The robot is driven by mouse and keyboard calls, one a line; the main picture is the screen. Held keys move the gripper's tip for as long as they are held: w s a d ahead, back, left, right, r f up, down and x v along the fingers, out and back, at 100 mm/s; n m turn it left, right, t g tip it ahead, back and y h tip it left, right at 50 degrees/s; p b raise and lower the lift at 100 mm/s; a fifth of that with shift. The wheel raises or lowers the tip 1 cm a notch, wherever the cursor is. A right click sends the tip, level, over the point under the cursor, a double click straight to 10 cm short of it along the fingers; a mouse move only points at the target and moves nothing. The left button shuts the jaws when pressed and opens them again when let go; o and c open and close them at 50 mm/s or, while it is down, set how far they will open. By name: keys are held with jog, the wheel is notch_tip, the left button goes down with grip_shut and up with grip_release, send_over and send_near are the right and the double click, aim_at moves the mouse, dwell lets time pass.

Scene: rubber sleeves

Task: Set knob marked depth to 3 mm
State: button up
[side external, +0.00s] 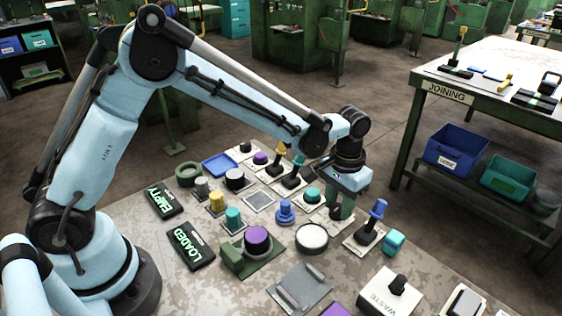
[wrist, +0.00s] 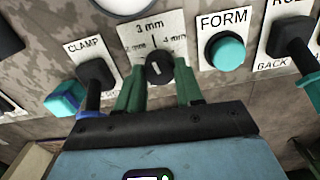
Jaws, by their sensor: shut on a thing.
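The white line looks nearly upright, roughly toward 3 mm. The word depth is not visible. My gripper (wrist: 160,80) has its two green fingers on either side of the knob, shut on it. In the side external view my gripper (side external: 341,208) is low over the bench, and its fingers hide the knob.
A CLAMP lever (wrist: 95,80) stands close left of my fingers, with a teal and blue block (wrist: 66,98) beyond. A teal FORM button (wrist: 225,52) is close right, then a black lever (wrist: 290,38). A white round piece (side external: 312,238) and blue-handled lever (side external: 374,218) are nearby.

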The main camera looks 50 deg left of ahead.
aim_at(338, 207)
jog(key=shift+m, duration=0.8)
jog(key=o, duration=1)
jog(key=shift+o, duration=0.2)
jog(key=shift+r, duration=0.15)
notch_tip(338, 207, up, 12)
